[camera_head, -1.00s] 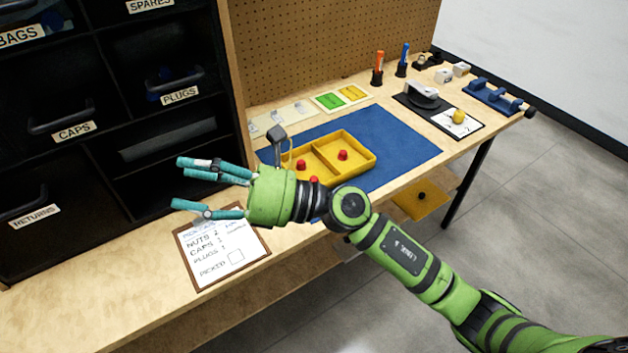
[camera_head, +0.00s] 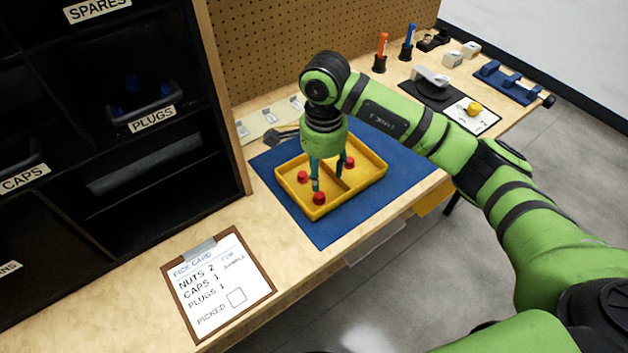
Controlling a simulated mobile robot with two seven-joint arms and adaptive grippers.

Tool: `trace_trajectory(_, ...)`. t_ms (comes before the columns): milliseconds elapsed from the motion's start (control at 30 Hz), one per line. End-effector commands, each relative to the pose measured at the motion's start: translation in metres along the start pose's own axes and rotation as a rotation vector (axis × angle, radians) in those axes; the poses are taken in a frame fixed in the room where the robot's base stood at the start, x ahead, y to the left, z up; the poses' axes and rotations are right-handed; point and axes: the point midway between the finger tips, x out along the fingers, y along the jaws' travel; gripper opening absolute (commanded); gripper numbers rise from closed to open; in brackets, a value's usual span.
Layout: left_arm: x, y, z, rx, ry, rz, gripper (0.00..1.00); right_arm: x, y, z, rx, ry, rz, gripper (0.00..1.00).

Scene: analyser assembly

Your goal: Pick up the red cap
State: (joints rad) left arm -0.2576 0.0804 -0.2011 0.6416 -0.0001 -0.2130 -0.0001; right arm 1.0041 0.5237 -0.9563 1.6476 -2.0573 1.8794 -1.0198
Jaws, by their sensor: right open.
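Red caps lie in a yellow divided tray (camera_head: 352,196): one cap (camera_head: 302,176) at the left, one (camera_head: 319,198) at the near corner, and one (camera_head: 350,162) on the far right side. My right gripper (camera_head: 328,180) points down into the tray with its teal fingers apart. One finger is close to the left and near caps. The other is close to the right cap. The fingers hide part of the tray floor and divider. I cannot tell whether a finger touches a cap. My left gripper is not in view.
The tray sits on a blue mat (camera_head: 405,165). A pick card on a clipboard (camera_head: 220,285) lies at the near left. A black drawer cabinet (camera_head: 100,130) stands at the left. Orange (camera_head: 382,50) and blue (camera_head: 407,45) upright items stand at the back.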

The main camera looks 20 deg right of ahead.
Motion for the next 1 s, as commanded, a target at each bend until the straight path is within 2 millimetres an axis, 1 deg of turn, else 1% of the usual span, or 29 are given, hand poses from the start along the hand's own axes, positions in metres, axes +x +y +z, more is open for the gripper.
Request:
trace_trajectory(33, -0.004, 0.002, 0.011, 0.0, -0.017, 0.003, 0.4, 0.005, 0.001, 0.001, 0.0, -0.002, 0.006, 0.53)
trace_trajectory(200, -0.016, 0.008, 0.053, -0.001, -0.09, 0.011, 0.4, 0.024, 0.002, 0.004, 0.0, -0.004, 0.006, 0.53)
trace_trajectory(300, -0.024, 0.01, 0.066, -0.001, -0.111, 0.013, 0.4, 0.04, 0.002, 0.006, 0.001, -0.005, 0.006, 0.53)
trace_trajectory(400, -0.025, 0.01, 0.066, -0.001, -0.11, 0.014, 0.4, 0.054, 0.001, 0.005, 0.002, -0.004, 0.004, 0.53)
trace_trajectory(500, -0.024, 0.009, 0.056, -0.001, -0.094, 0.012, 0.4, 0.062, 0.001, 0.005, 0.0, -0.004, 0.001, 0.53)
trace_trajectory(633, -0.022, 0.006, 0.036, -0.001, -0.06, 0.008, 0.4, 0.064, 0.001, 0.005, 0.0, -0.003, -0.001, 0.53)
trace_trajectory(733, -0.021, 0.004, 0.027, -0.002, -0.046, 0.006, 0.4, 0.064, 0.001, 0.005, 0.0, -0.003, -0.001, 0.53)
trace_trajectory(800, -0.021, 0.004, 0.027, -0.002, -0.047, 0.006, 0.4, 0.063, 0.001, 0.005, 0.0, -0.003, -0.001, 0.38)
trace_trajectory(933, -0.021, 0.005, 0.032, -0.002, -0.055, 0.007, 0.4, 0.063, 0.001, 0.005, 0.0, -0.003, 0.0, 0.17)
trace_trajectory(1000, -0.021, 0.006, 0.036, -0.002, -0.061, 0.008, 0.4, 0.063, 0.001, 0.005, 0.0, -0.003, -0.001, 0.15)
